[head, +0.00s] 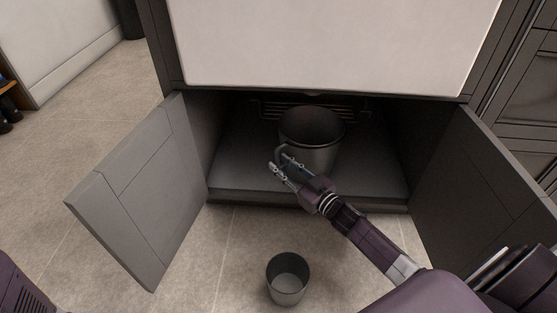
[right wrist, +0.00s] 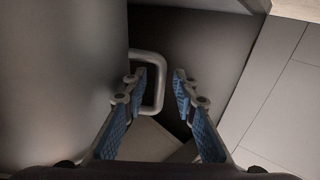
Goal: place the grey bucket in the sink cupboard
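A large dark grey bucket (head: 312,150) with a side handle stands upright on the floor of the open sink cupboard (head: 240,180). In the right wrist view the bucket (right wrist: 60,70) fills the left side, and its handle (right wrist: 160,65) shows between the fingertips. My right gripper (head: 279,162) reaches into the cupboard at the bucket's front left, by the handle. In the wrist view the right gripper (right wrist: 163,82) is open, with a gap beside the handle. I cannot tell whether a finger touches it. My left gripper is not in view.
A smaller grey bucket (head: 288,277) stands upright on the tiled floor in front of the cupboard. The left door (head: 143,190) and right door (head: 480,185) stand wide open. A wire rack (head: 268,108) is behind the large bucket. Floor to the left is clear.

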